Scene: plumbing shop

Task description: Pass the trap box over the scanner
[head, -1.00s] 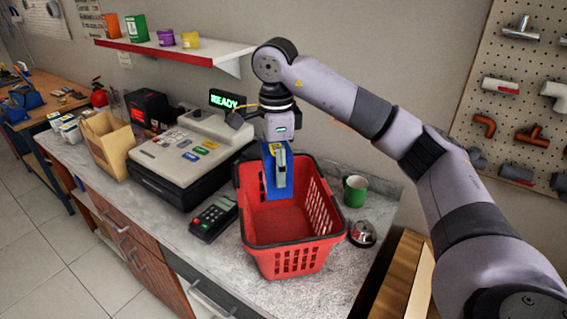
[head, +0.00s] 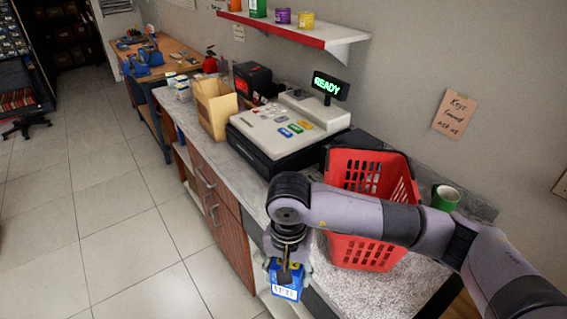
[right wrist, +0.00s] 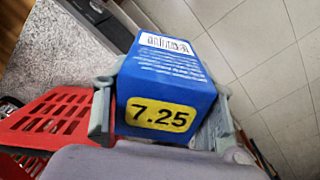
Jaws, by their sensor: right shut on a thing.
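The trap box (head: 286,284) is blue with a white barcode patch, low in the middle of the head view, in front of the counter's front edge. My right gripper (head: 288,270) is shut on it and holds it in the air. In the right wrist view the box (right wrist: 168,80) sits between both fingers, with a yellow 7.25 label facing the camera and a barcode on an adjoining face. I cannot clearly make out a scanner; a green READY display (head: 330,86) stands on the cash register (head: 285,130). My left gripper is not in view.
A red basket (head: 370,180) stands on the counter (head: 182,110), partly behind my arm. A paper bag (head: 214,108) stands left of the register. The floor in front of the counter (head: 110,210) is clear.

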